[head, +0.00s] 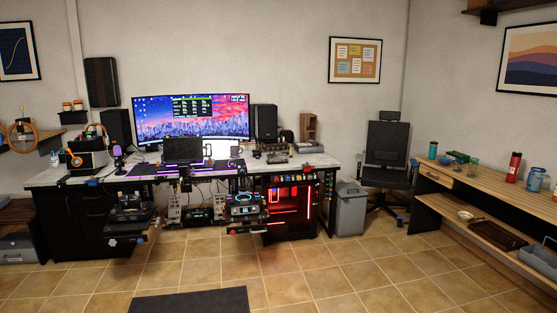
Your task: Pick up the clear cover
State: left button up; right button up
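I cannot pick out a clear cover for certain at this distance. A dark computer case (308,217) with red lights stands on the floor under the right part of the desk (150,178); I cannot tell whether a clear panel is on it. Flight controls are mounted at the desk's front: a dark unit (128,222) at the left and a unit with a lit blue ring (244,207) near the middle. Small details on them are too small to make out. Neither of my grippers is in view.
A wide monitor (192,118) stands on the desk. A grey bin (350,210) and a black office chair (388,165) are right of it. A wooden bench (485,190) with bottles runs along the right. A dark mat (190,301) lies on the open tiled floor.

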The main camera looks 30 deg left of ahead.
aim_at(280, 158)
jog(key=i+j, duration=1)
jog(key=j, duration=0.2)
jog(key=i+j+z, duration=0.1)
jog(key=i+j, duration=0.4)
jog(key=j, duration=0.15)
